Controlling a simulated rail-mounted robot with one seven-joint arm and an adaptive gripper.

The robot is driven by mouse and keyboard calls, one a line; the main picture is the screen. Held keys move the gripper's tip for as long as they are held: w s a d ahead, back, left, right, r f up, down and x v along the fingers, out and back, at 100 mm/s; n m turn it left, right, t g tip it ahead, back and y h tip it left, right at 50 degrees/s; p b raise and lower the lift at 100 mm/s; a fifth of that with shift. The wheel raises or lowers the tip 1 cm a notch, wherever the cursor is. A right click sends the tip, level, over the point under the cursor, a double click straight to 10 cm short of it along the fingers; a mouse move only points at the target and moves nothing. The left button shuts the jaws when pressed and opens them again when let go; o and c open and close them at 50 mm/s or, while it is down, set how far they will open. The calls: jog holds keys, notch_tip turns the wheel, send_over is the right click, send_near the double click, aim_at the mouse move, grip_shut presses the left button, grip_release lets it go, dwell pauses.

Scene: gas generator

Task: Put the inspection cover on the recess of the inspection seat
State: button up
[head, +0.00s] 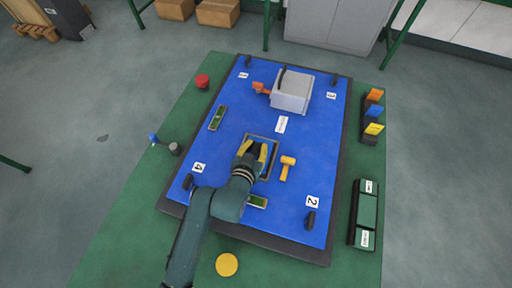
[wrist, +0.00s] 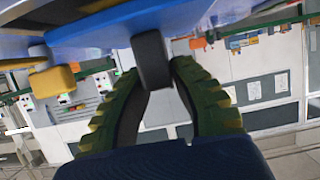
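The inspection seat (head: 276,147) is a grey rectangular frame in the middle of the blue board, in the head view. My gripper (head: 254,157) is over its left part and hides much of the recess. In the wrist view, my gripper (wrist: 155,65) has its two ridged fingers closed against the sides of a dark upright grip. This grip joins a blue plate (wrist: 110,25), which looks like the inspection cover. Its far edges are out of view. I cannot tell whether the cover rests in the recess or is held just above it.
A yellow mallet (head: 287,165) lies close to the right of the seat. A grey box (head: 292,92) stands at the back of the board. Black corner posts and green-topped strips (head: 217,117) also stand there. Coloured blocks (head: 373,112) and a dark case (head: 366,212) are at the right.

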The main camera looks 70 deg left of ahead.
jog(key=shift+o, duration=1.4)
jog(key=shift+s+d+f, duration=0.1)
jog(key=shift+d+f, duration=0.05)
jog(key=shift+f, duration=0.45)
jog(key=shift+s+d+f, duration=0.1)
jog(key=shift+f, duration=0.5)
jog(key=shift+h, duration=0.3)
jog(key=shift+r, duration=0.2)
jog(key=shift+w+a+r+p, duration=0.1)
jog(key=shift+r+p, duration=0.1)
jog(key=shift+r, duration=0.15)
jog(key=shift+w+a+r+p, duration=0.1)
jog(key=shift+r+p, duration=0.05)
jog(key=shift+r, duration=0.2)
jog(key=p+v, duration=0.3)
jog(key=v, duration=0.9)
jog(key=shift+r, duration=0.25)
jog(key=shift+w, duration=0.15)
